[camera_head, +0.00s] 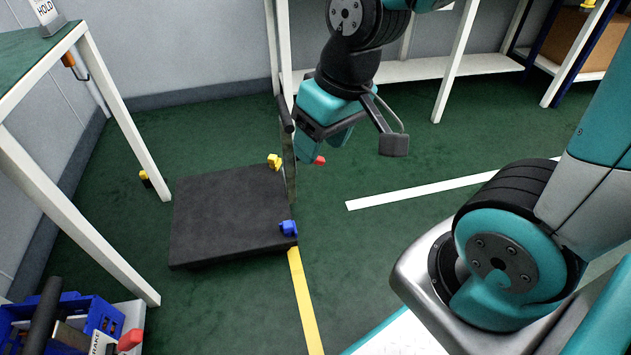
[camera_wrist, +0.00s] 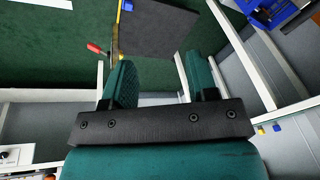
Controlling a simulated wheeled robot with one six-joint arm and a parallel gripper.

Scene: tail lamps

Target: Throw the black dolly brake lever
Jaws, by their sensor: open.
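The black dolly (camera_head: 225,215) is a low flat platform on the green floor. A red-tipped lever (camera_head: 319,160), apparently its brake lever, sticks out at its far right side. In the wrist view the lever (camera_wrist: 95,47) lies left of the fingers, beside the dolly (camera_wrist: 155,28). My gripper (camera_head: 322,142) is open, pointing down near the dolly's far right corner. It appears close to the red tip in the head view, but I cannot tell the exact gap. The wrist view shows both fingers (camera_wrist: 160,65) apart and nothing between them. The lever's base is mostly hidden.
A yellow fitting (camera_head: 274,160) and a blue one (camera_head: 288,228) sit on the dolly's right edge. A green-topped table (camera_head: 40,55) stands left. A blue crate (camera_head: 75,315), beside a "BRAKE" label and another red knob (camera_head: 130,340), is lower left. Floor right of the dolly is clear.

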